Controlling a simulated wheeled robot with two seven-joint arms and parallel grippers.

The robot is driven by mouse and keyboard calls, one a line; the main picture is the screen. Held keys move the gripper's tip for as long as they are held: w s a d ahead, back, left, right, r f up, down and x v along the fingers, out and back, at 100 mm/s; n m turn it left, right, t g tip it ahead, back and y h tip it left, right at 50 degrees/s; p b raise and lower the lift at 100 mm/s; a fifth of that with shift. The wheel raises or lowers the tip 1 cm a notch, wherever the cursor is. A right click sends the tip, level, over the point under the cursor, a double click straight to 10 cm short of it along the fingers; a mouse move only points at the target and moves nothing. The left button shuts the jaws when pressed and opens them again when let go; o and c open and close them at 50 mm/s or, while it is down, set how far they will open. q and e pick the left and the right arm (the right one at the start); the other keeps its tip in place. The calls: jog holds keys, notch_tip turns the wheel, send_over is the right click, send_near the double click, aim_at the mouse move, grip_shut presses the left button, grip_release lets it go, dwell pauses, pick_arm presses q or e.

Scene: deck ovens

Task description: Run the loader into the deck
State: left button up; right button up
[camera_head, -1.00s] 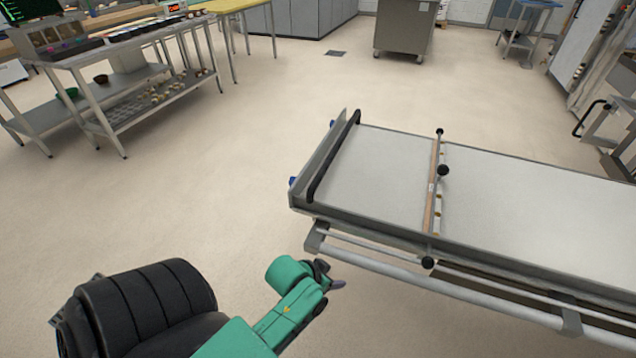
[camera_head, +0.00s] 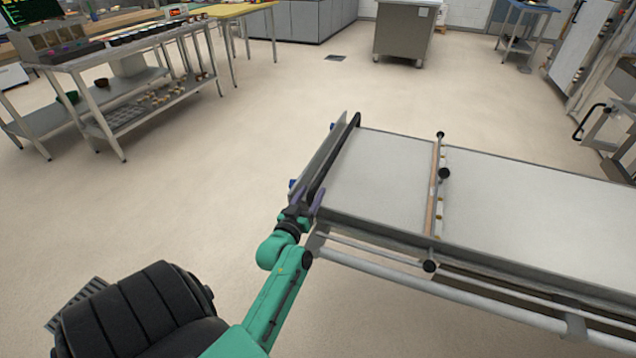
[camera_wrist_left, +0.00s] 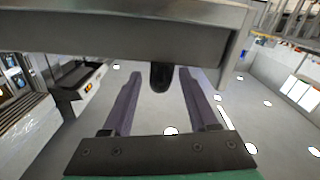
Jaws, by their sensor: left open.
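The loader (camera_head: 385,185) is a long flat pale bed on a metal frame, running off the right side of the head view. A dark push bar (camera_head: 335,160) runs along its left end, and a crossbar with black knobs (camera_head: 437,195) spans the bed. My left gripper (camera_head: 308,203) is at the near left corner of the loader, by the near end of the bar. In the left wrist view its two purple fingers (camera_wrist_left: 160,95) are apart, with the rounded black bar end (camera_wrist_left: 161,76) between their tips. My right gripper is not in view.
Steel shelving tables with trays and bowls (camera_head: 120,85) stand at the upper left. A steel cabinet (camera_head: 403,32) stands at the back. Equipment with a black handle (camera_head: 592,122) is at the right edge. The floor left of the loader is clear.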

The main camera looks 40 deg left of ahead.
aim_at(318, 183)
pick_arm(q)
jog(key=x, duration=0.5)
jog(key=shift+w+a, duration=0.15)
jog(key=shift+w, duration=0.15)
grip_shut()
jog(key=shift+f, duration=0.1)
dwell(0.9)
